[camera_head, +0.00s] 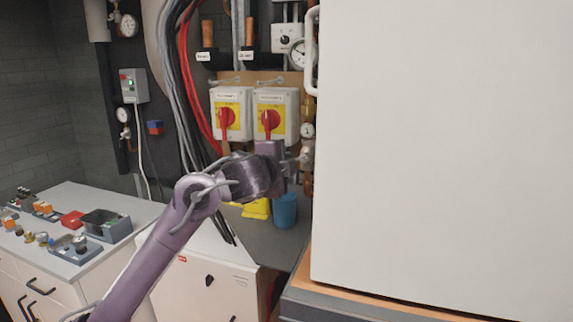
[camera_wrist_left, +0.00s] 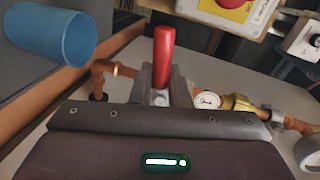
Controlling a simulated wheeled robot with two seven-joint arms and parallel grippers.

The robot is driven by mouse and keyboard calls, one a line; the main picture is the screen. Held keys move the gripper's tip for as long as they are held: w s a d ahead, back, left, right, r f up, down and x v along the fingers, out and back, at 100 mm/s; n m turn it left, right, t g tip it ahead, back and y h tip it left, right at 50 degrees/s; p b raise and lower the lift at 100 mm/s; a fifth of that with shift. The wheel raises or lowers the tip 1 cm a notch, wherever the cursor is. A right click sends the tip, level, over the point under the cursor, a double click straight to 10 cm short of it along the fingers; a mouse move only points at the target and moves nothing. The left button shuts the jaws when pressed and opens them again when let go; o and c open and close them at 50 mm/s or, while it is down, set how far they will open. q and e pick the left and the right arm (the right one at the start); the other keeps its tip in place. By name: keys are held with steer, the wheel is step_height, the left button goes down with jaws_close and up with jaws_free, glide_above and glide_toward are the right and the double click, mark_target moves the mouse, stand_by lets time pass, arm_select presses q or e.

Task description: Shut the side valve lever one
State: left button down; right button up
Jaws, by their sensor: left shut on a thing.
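A red valve lever (camera_wrist_left: 164,55) stands up between the fingers of my left gripper (camera_wrist_left: 162,90) in the left wrist view. The gripper is shut on it. The lever joins a copper pipe with a brass fitting (camera_wrist_left: 236,103), and the valve body is mostly hidden behind the gripper. In the head view my left arm comes in from the lower left, and the left gripper (camera_head: 299,160) is at the pipework beside the large white cabinet. The lever itself cannot be made out there. My right gripper is not in view.
A large white cabinet (camera_head: 440,150) fills the right side. Two boxes with red rotary switches (camera_head: 230,112) hang above the gripper. A blue cup (camera_head: 285,210) stands below it, also in the left wrist view (camera_wrist_left: 50,38). A round gauge (camera_wrist_left: 207,101) sits close beside the lever.

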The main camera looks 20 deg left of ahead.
arm_select(q)
steer(key=shift+a+r+m+y, duration=0.1)
steer(key=shift+r+m+y, duration=0.25)
steer(key=shift+m, duration=0.25)
steer(key=shift+r, duration=0.15)
steer(key=c, duration=1.5)
jaws_free()
steer(key=shift+w, duration=0.1)
steer(key=shift+o, duration=0.2)
steer(key=shift+w+f, duration=0.1)
steer(key=shift+f, duration=0.1)
steer(key=shift+s, duration=0.5)
steer(key=s+r, duration=0.1)
steer(key=s, duration=0.5)
steer(key=shift+s+r, duration=0.25)
steer(key=shift+s, duration=0.1)
steer(key=shift+a, duration=0.1)
steer(key=shift+c, duration=0.3)
